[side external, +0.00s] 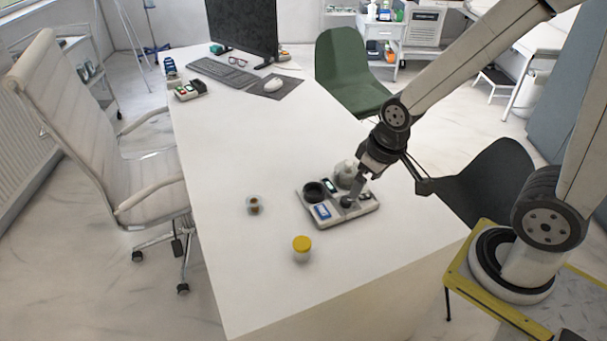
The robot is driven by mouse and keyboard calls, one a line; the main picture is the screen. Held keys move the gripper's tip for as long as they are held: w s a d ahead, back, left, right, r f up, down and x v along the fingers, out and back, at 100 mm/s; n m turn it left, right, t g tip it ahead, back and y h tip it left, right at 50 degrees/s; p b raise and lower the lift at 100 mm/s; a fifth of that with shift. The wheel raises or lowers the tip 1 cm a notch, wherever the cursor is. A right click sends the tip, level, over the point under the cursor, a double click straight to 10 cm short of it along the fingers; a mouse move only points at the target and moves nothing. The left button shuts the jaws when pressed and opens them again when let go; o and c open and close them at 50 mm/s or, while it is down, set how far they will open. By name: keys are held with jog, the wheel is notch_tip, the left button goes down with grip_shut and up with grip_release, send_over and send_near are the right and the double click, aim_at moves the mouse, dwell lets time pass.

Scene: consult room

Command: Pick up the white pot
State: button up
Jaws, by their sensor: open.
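A white rounded pot (345,169) stands at the back of a pale tray (335,219) on the white desk, partly hidden by my gripper. I cannot tell whether a finger touches the pot or the tray. A dark round cup (313,192), a blue-and-white item (322,212) and a small dark device with a green face (330,185) share the tray. A small white jar with a yellow lid (302,249) stands on the desk in front of the tray.
A small clear dish with brown contents (254,205) lies left of the tray. The desk between is clear. A dark chair (490,185) stands beyond the desk's right edge.

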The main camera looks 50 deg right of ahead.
jog(key=n+g, duration=0.2)
jog(key=n, duration=1.3)
send_over(302, 243)
jog(key=f, duration=1.4)
jog(key=shift+s+d+f, duration=0.1)
jog(key=shift+d+f, duration=0.1)
jog(key=shift+f, duration=0.15)
jog(key=shift+a+f+n+g, duration=0.3)
jog(key=shift+f+n, duration=0.1)
jog(key=shift+f, duration=0.15)
jog(key=shift+f, duration=0.1)
jog(key=shift+d+f, duration=0.1)
jog(key=shift+f, duration=1.05)
jog(key=shift+f, duration=0.15)
